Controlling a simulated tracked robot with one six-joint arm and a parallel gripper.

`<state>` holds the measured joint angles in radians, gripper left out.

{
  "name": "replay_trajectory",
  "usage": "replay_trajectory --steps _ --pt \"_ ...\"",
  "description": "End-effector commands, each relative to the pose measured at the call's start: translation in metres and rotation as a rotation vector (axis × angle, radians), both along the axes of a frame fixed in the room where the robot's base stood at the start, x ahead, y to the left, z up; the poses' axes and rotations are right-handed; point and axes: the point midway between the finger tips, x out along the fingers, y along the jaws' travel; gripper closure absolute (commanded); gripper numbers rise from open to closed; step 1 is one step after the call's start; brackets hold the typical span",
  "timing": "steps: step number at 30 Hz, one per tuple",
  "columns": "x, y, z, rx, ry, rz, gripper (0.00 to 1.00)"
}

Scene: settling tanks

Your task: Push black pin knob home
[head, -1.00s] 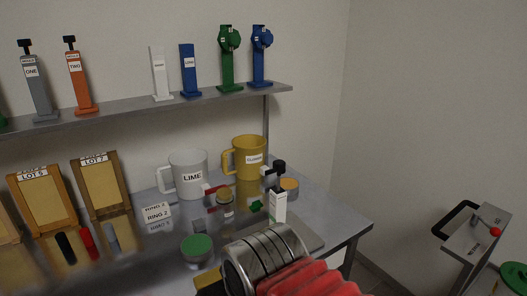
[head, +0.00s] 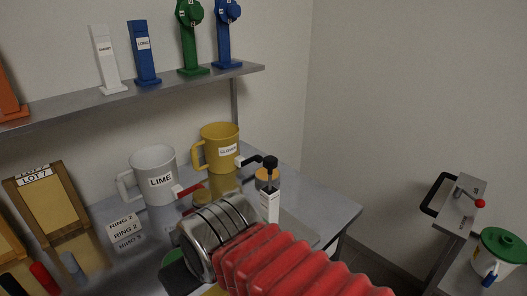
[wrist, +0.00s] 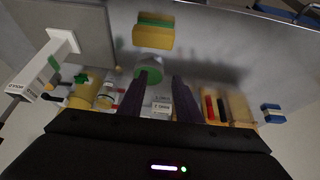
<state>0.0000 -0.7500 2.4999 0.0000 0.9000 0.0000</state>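The black pin knob (head: 270,162) sits on top of a labelled white post (head: 269,205) on the metal bench, in the head view. A black lever with a pale end (head: 240,161) reaches left beside the knob. How far the pin sits in cannot be told. A white post with a label (wrist: 28,80) shows at the left of the wrist view; I cannot make out a knob on it. My gripper (wrist: 163,80) shows there as two dark fingers, apart, with nothing visibly held between them. In the head view my red-sleeved arm passes in front of the bench and the gripper is hidden.
A white LIME mug (head: 155,178) and a yellow mug (head: 221,148) stand behind the white post. An orange-topped jar (head: 262,180) is right behind it. A shelf (head: 130,93) with labelled stands runs above. Bench surface right of the post is clear.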

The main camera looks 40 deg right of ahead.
Motion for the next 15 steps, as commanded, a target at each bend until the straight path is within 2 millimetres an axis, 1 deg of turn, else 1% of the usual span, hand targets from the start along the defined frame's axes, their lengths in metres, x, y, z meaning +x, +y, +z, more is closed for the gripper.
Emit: replay_trajectory --steps 8,13,15 --pt "0.000 0.000 0.000 0.000 0.000 0.000 0.68" --pt "0.003 -0.003 0.006 -0.002 0.002 -0.005 0.56" --pt "0.006 -0.008 0.012 -0.003 0.009 -0.012 0.55"
